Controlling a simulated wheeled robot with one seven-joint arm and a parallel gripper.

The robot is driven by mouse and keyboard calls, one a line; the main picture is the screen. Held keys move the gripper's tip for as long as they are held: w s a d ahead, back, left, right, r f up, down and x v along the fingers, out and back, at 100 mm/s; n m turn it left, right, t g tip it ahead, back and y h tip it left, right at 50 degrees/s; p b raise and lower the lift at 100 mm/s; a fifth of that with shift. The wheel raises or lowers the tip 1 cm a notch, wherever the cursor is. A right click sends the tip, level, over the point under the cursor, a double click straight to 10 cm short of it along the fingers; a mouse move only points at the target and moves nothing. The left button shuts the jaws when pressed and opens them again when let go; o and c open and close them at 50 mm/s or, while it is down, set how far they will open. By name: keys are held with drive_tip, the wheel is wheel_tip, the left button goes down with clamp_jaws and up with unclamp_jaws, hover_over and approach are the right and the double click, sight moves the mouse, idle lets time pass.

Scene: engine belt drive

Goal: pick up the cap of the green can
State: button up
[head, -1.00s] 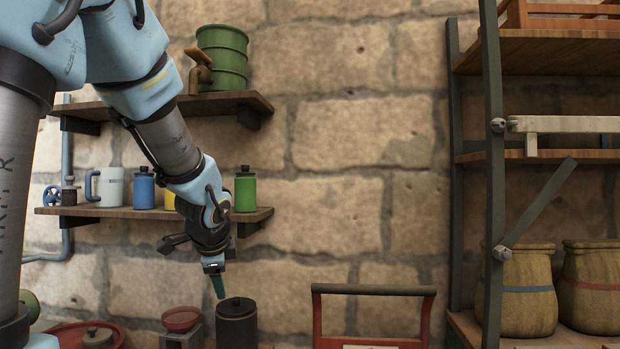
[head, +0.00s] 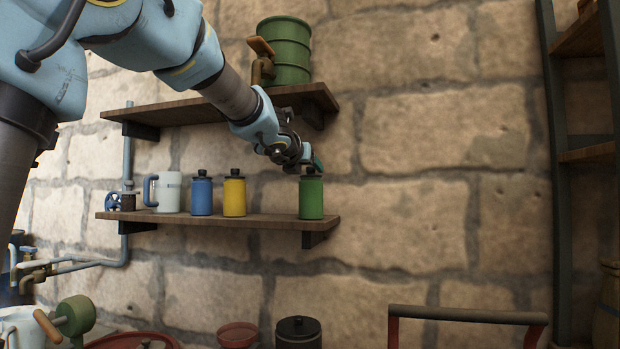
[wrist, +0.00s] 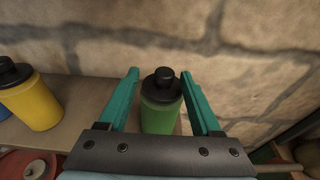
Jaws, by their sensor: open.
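The green can (head: 311,199) stands upright at the right end of the lower wall shelf (head: 270,220). Its black cap (head: 311,172) is on top of it. In the wrist view the green can (wrist: 160,117) and its cap with a round knob (wrist: 163,84) show between the fingers. My gripper (head: 314,162) is at the height of the cap in the head view. In the wrist view my gripper (wrist: 165,85) is open, with one teal finger on each side of the cap. The fingers appear apart from the cap.
A yellow can (head: 234,196), a blue can (head: 202,196) and a white mug (head: 168,192) stand left on the same shelf. An upper shelf (head: 290,95) with a green barrel (head: 290,52) is above. Open wall lies to the right.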

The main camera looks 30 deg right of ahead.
sight(314, 174)
drive_tip(key=shift+s+d+x, duration=0.1)
drive_tip(key=shift+x, duration=1.25)
drive_tip(key=shift+s+d+x, duration=0.1)
drive_tip(key=shift+s+x, duration=0.05)
drive_tip(key=shift+x, duration=1.2)
drive_tip(key=shift+f, duration=0.15)
drive_tip(key=shift+c, duration=0.3)
clamp_jaws()
